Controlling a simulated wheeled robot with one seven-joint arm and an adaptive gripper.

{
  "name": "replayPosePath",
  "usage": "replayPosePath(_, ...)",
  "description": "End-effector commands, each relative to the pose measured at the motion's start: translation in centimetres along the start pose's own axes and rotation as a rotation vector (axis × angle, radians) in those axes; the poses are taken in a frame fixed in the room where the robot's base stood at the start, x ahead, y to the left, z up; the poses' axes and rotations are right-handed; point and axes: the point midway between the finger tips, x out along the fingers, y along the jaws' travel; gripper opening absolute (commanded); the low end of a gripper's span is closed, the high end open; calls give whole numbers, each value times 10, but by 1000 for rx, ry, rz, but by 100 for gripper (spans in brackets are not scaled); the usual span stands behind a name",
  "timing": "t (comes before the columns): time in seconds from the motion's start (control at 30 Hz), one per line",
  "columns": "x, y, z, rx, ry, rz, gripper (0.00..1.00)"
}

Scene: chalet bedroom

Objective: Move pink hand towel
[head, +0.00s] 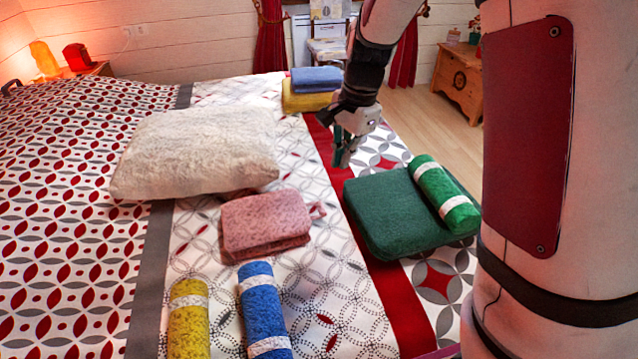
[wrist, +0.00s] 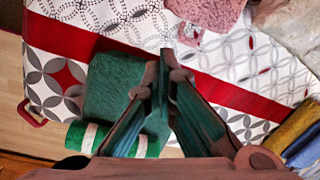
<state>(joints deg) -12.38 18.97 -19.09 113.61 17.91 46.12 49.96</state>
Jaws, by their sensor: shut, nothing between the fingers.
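The pink hand towel (head: 264,222) lies folded on the patterned bedspread, below the white pillow and left of the red stripe. In the wrist view the pink towel (wrist: 208,12) is at the top edge, partly cut off. My gripper (head: 343,160) hangs above the bed, to the right of and farther back than the pink towel, clear of it. In the wrist view my gripper (wrist: 166,62) has its fingers close together at the tips with nothing between them.
A green folded towel (head: 385,215) with a rolled green towel (head: 445,195) lies right of the red stripe. Yellow (head: 188,320) and blue (head: 263,310) rolls lie in front. A white pillow (head: 195,155) is behind. Folded blue (head: 316,79) and yellow (head: 305,101) towels are stacked at the far end.

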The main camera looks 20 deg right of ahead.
Motion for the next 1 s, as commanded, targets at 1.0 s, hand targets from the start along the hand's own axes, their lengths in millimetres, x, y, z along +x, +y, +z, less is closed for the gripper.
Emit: replayPosePath(1.0, 227, -37, -60, 368, 94, 99, 0)
